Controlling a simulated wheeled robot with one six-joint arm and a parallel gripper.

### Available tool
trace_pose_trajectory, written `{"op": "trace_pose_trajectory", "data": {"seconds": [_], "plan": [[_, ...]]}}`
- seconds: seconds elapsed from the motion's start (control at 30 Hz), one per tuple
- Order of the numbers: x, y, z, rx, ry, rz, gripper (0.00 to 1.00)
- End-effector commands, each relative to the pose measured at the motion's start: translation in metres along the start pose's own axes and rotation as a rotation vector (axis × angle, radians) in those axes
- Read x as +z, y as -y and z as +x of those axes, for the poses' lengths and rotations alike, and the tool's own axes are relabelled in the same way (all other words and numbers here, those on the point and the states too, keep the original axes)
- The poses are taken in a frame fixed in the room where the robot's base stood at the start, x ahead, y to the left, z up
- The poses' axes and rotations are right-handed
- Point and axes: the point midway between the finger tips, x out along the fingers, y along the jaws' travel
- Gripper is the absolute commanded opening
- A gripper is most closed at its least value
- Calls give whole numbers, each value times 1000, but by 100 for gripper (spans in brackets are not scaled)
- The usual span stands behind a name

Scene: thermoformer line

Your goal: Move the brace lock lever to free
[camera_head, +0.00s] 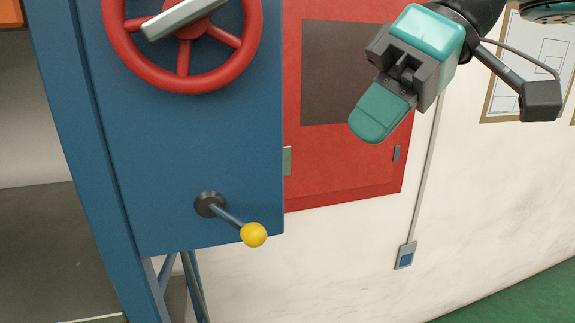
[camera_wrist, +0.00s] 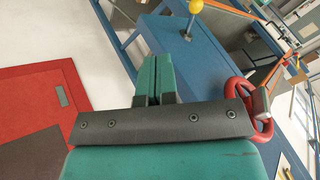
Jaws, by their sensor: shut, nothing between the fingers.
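The lever (camera_head: 228,217) sticks out from a dark round hub low on the blue panel (camera_head: 150,150) in the head view. Its rod slants down to the right and ends in a yellow ball knob (camera_head: 254,234). No label for its positions can be read. My gripper (camera_head: 372,120) is at the upper right, up and to the right of the knob and apart from it. Its teal fingers are shut with nothing between them. In the wrist view the fingers (camera_wrist: 155,65) are together, and the yellow knob (camera_wrist: 196,6) shows at the top edge beyond them.
A red handwheel (camera_head: 183,75) with a grey bar handle is above the lever on the blue panel. A red cabinet (camera_head: 345,180) stands behind, on the white wall. A small wall box (camera_head: 405,255) is at the lower right. The space between my gripper and the knob looks clear.

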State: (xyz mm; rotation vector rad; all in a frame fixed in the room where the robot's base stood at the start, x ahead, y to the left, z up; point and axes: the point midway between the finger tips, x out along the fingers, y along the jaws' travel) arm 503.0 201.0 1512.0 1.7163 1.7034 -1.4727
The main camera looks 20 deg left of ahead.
Motion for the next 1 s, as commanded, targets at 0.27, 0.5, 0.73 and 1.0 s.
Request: {"op": "trace_pose_trajectory", "data": {"seconds": [0.27, 0.5, 0.73, 1.0], "plan": [[3, -1, 46, -4, 2, -2, 0], [2, 0, 95, -3, 2, -2, 0], [0, 27, 111, -1, 0, -5, 0], [1, 35, 117, 2, -2, -2, 0]]}}
